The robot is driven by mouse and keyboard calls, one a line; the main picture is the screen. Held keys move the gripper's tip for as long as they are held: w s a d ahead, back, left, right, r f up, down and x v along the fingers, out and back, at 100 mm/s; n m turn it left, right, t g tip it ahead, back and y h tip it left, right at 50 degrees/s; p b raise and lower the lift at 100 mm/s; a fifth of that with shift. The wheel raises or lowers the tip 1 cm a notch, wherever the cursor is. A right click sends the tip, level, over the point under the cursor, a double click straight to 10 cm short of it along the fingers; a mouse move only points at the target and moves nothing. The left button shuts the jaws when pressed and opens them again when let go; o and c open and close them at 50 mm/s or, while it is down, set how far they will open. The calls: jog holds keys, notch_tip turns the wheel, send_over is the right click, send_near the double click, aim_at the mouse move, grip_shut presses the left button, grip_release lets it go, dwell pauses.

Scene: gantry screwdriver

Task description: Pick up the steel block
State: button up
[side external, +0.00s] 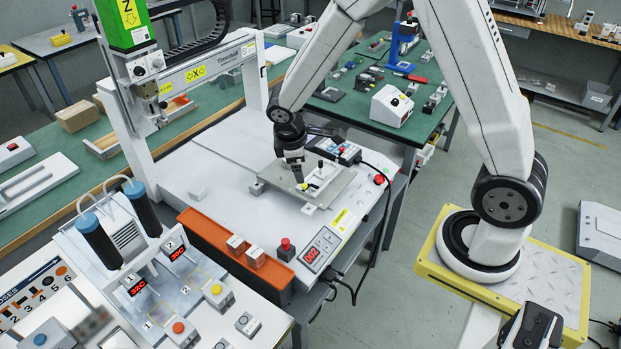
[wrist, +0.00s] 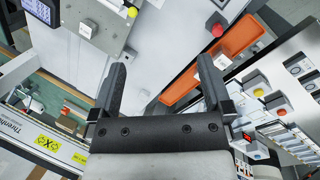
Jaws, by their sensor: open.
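My gripper (side external: 297,175) points down over the white machine table, near the left part of the grey fixture plate (side external: 333,190). In the wrist view its two dark fingers (wrist: 162,75) are spread wide apart with nothing held between them. A small grey block (side external: 257,188), which looks like the steel block, sits on the table at the plate's left side, apart from the fingers.
An orange tray (side external: 215,243) runs along the table's front edge. A red button (side external: 285,244) and a control panel with a red display (side external: 321,249) are to its right. The white gantry frame (side external: 190,80) stands behind. A cable and a small device (side external: 335,150) lie beyond the plate.

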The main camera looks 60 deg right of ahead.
jog(key=w+d+f+n+h, duration=0.3)
jog(key=w+f+n, duration=0.1)
jog(key=w+f, duration=0.1)
jog(key=w+d+f+n+t+h, duration=0.1)
jog(key=w+d+f+n+h, duration=0.2)
jog(key=w+d+f+n, duration=0.1)
jog(key=w+d+f+n+h, duration=0.2)
jog(key=w+d+f+n, duration=0.1)
jog(key=w+f, duration=0.3)
jog(key=shift+w+d+f+n+t+h, duration=0.1)
jog(key=shift+w+d+n+t+h, duration=0.3)
jog(key=shift+w+n, duration=0.1)
jog(key=shift+w+d+f+n+h, duration=0.15)
jog(key=shift+w+f+n+h, duration=0.15)
jog(key=shift+w+f+n, duration=0.1)
jog(key=shift+x, duration=1.3)
jog(key=shift+x, duration=2.55)
grip_shut()
